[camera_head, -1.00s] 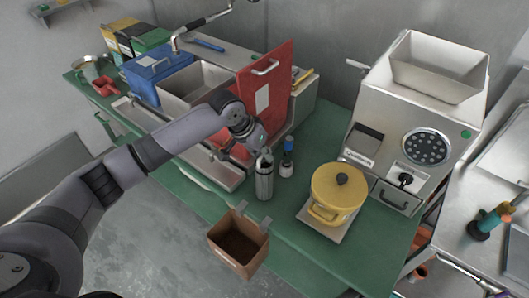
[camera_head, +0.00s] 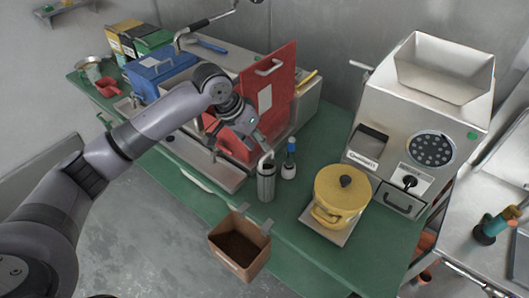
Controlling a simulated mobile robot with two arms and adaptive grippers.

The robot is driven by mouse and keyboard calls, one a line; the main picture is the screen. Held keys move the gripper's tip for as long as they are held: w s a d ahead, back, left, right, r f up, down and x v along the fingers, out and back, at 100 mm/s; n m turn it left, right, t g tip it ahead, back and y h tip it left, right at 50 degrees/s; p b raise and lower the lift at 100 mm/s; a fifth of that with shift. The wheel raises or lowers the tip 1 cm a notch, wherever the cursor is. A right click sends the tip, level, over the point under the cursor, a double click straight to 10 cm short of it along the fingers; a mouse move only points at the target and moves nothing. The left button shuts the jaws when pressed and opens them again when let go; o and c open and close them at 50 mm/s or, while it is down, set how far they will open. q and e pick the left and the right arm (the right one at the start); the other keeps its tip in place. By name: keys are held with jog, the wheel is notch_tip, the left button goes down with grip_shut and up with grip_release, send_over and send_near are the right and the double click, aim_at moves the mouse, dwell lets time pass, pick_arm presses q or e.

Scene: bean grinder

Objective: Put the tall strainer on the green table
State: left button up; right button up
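A tall slim grey metal cylinder (camera_head: 266,182) with an upright handle at its rim, which looks like the tall strainer, stands upright on the green table (camera_head: 318,127) near its front edge. My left gripper (camera_head: 240,148) is above and left of it, in front of the red panel. Its fingers look spread, with nothing seen between them. One finger is close to the cylinder's handle in the picture; I cannot tell whether they touch. My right gripper is not in view.
A blue-capped bottle (camera_head: 289,162) stands right beside the cylinder. A yellow pot (camera_head: 341,193) on a scale and a steel grinder (camera_head: 408,145) are further right. A brown open box (camera_head: 239,244) hangs at the front edge. The red panel (camera_head: 265,92) stands behind my gripper.

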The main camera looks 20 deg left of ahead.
pick_arm(q)
jog(key=v, duration=0.5)
dwell(0.3)
